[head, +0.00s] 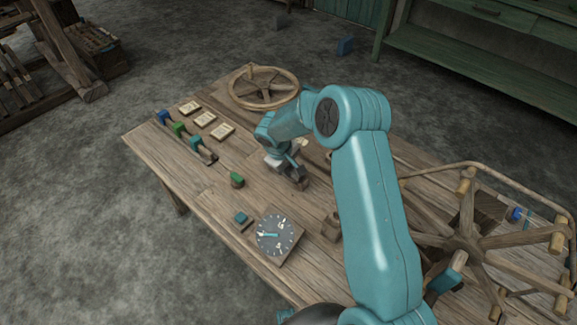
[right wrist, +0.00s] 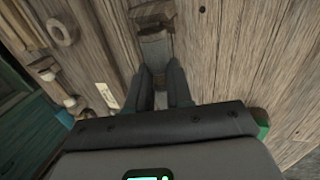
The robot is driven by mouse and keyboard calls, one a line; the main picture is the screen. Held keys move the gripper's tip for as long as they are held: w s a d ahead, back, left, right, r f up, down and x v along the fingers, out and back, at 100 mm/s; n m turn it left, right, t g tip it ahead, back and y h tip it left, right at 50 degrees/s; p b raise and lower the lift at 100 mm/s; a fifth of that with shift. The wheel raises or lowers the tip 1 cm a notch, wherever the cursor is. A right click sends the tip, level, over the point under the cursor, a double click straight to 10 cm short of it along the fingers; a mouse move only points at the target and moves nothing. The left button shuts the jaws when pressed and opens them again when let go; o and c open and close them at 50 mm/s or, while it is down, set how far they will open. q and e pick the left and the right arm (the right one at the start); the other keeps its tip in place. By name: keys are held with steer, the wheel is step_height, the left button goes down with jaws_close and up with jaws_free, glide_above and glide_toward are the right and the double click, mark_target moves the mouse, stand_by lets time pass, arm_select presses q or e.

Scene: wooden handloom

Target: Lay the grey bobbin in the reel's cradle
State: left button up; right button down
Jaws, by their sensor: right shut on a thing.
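My right gripper (head: 293,176) is low over the middle of the wooden table. In the right wrist view its two fingers (right wrist: 160,80) are closed on a small grey piece with wooden ends, which looks like the grey bobbin (right wrist: 155,48). In the head view the bobbin is mostly hidden by the gripper, and I cannot tell whether it touches the table. The large spoked wooden reel (head: 465,243) stands at the right, partly behind my right arm. I cannot make out its cradle clearly. My left gripper is not in view.
A spoked wheel (head: 263,104) lies at the table's back. Blue (head: 163,117), green (head: 179,128) and teal (head: 196,143) bobbins stand at the left beside several cards. A green piece (head: 237,180), a teal piece (head: 241,218) and a dial (head: 278,235) are nearer.

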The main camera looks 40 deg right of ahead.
steer(key=shift+f+b, duration=0.3)
steer(key=shift+f, duration=0.3)
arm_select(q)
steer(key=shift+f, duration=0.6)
arm_select(e)
steer(key=shift+r, duration=0.1)
steer(key=c, duration=0.9)
jaws_free()
steer(key=shift+c, duration=0.2)
steer(key=shift+r, duration=0.1)
arm_select(q)
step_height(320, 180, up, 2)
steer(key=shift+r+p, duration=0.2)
steer(key=shift+p, duration=1.05)
arm_select(e)
steer(key=v, duration=1.6)
